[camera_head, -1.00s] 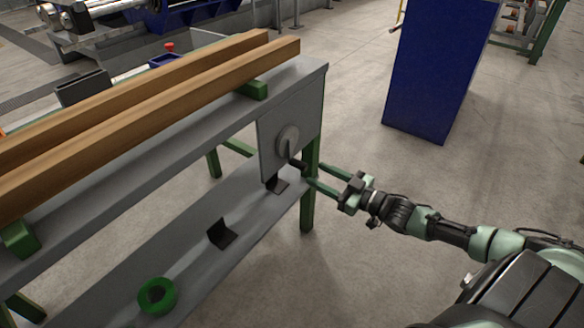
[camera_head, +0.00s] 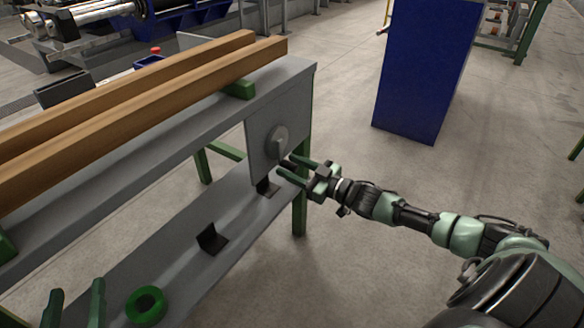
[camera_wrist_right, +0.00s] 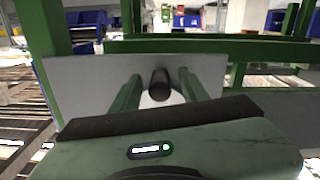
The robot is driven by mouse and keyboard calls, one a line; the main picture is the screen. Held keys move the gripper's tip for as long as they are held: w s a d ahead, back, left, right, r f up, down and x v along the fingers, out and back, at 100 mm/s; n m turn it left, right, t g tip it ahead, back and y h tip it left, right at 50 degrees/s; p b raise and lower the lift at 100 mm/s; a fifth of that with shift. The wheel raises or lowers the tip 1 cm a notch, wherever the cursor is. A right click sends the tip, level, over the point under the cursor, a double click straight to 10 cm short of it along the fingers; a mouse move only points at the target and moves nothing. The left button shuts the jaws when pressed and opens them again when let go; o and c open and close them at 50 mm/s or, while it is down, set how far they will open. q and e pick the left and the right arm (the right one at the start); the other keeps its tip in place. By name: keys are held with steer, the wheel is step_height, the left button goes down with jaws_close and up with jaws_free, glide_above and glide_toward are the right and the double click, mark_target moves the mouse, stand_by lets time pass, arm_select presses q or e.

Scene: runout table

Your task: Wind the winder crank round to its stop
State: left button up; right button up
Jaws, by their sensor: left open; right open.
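The winder is a round grey disc (camera_head: 277,142) on a grey plate (camera_head: 262,122) at the table's right end. Its dark crank handle (camera_head: 287,164) sticks out from the disc's lower side. My right gripper (camera_head: 290,169) is open at the handle, with a finger on either side of it. In the right wrist view the black handle (camera_wrist_right: 160,83) stands between the two green fingers of that gripper (camera_wrist_right: 158,86), with gaps visible on both sides. My left gripper (camera_head: 74,302) shows only its two green fingers, open and empty, at the lower left.
Two long wooden beams (camera_head: 140,100) lie on green supports on the table. A blue cabinet (camera_head: 425,70) stands behind. The floor right of the table is clear.

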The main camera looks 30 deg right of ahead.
jaws_close()
stand_by(1.3)
